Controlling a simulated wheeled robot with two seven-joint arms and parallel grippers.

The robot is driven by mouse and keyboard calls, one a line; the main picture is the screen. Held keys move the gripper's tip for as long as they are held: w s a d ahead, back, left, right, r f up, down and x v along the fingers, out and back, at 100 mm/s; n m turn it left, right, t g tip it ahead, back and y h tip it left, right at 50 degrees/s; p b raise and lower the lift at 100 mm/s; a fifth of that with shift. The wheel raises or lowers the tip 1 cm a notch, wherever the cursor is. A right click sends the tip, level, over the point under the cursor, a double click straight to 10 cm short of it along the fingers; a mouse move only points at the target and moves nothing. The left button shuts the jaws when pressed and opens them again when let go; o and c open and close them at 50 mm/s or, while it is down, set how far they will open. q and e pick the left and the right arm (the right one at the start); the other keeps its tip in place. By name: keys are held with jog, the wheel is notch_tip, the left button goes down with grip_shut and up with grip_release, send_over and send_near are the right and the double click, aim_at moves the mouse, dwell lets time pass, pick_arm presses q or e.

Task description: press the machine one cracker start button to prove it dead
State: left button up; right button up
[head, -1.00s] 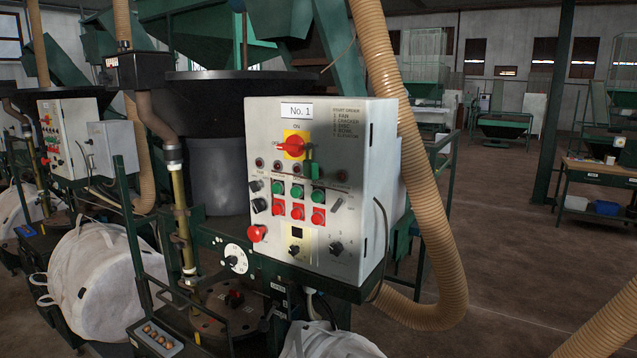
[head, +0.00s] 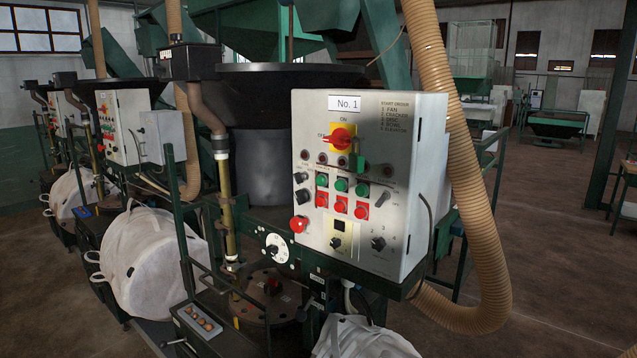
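The machine one control panel (head: 415,220) is a pale grey box with a "No. 1" label (head: 341,103), right of the middle in the head view. A red rotary isolator (head: 341,138) on a yellow plate is near its top, with a green tag or lock (head: 357,163) hanging by it. Below are a row of green buttons (head: 341,184) over a row of red buttons (head: 340,205). The small lettering by the buttons is too small to read, so I cannot tell which is the cracker start. Neither of my grippers is in view.
A ribbed tan hose (head: 470,180) curves down beside the panel's right side. A large red button (head: 299,224) sticks out at the panel's lower left. A white bulk bag (head: 150,265) hangs at left. Open brown floor (head: 560,290) lies to the right.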

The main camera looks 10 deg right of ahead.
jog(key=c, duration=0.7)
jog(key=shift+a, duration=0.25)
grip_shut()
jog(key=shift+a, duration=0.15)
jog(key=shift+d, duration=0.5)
